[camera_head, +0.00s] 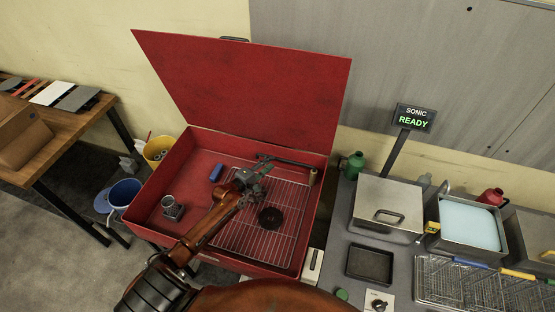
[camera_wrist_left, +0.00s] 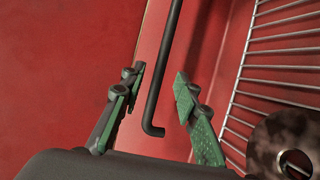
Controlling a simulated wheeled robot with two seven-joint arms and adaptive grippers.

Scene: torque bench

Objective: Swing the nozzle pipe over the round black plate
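The nozzle pipe (camera_head: 289,160) is a thin dark pipe along the back of the red basin, joined to a post at its right end. In the left wrist view, the pipe (camera_wrist_left: 170,55) comes down from the top and ends in a short bend. My left gripper (camera_head: 252,178) is over the wire rack, close to the pipe's free end. In the wrist view its green-padded fingers (camera_wrist_left: 160,76) are apart, with the pipe showing between them and no clear contact. The round black plate (camera_head: 270,217) lies on the rack, nearer than the pipe. My right gripper is out of view.
The red basin's lid (camera_head: 250,90) stands open behind. A blue block (camera_head: 216,172) and a grey metal part (camera_head: 172,207) lie on the basin floor, left of the wire rack (camera_head: 262,245). A grey bench with a lidded steel box (camera_head: 388,206) stands right.

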